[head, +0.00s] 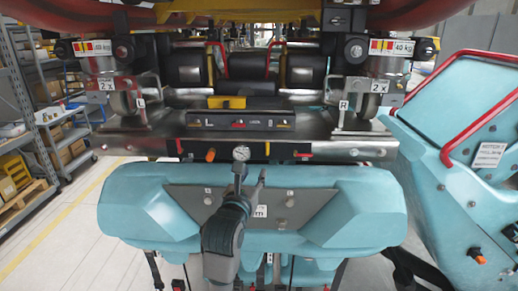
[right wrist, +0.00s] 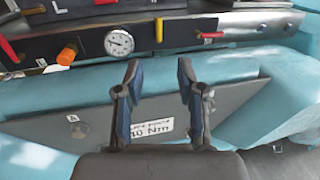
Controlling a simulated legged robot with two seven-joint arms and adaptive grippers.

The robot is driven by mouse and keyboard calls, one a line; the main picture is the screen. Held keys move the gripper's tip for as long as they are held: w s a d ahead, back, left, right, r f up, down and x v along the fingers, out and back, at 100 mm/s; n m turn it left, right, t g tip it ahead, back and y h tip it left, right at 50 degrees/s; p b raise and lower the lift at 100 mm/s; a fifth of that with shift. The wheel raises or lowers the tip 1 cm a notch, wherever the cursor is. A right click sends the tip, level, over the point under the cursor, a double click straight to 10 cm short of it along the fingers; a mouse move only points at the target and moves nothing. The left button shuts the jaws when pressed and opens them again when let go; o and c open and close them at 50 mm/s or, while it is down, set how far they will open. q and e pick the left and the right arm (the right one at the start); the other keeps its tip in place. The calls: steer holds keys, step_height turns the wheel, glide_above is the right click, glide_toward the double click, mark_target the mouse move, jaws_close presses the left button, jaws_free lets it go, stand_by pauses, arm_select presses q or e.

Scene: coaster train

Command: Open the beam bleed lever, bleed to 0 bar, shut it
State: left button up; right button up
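The metal beam (head: 340,150) carries a round white pressure gauge (head: 241,152), which also shows in the right wrist view (right wrist: 119,41); its reading is too small to tell. Right of the gauge, a small yellow lever (right wrist: 159,30) points down, and a red lever (right wrist: 212,35) lies roughly level. An orange knob (right wrist: 68,53) is left of the gauge. I cannot read which lever is the bleed lever. My right gripper (head: 251,178) is open and empty in front of the teal panel, just below the gauge; its spread fingers (right wrist: 159,75) show in the right wrist view. My left gripper is not in view.
The teal front body (head: 145,205) bulges below the beam, with a dark plate (right wrist: 70,125) bearing a torque label. A black tray (head: 285,122) sits on the beam. A teal seat with red bars (head: 478,130) stands at right, shelves (head: 50,120) at left.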

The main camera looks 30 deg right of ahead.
mark_target(267, 146)
steer(key=p+x, duration=0.5)
steer(key=x, duration=1.1)
steer(key=shift+w+a, duration=0.15)
steer(key=shift+w, duration=0.05)
steer(key=shift+w+d, duration=0.45)
steer(key=shift+w, duration=0.15)
steer(key=shift+f, duration=0.1)
steer(key=shift+s, duration=0.1)
jaws_close()
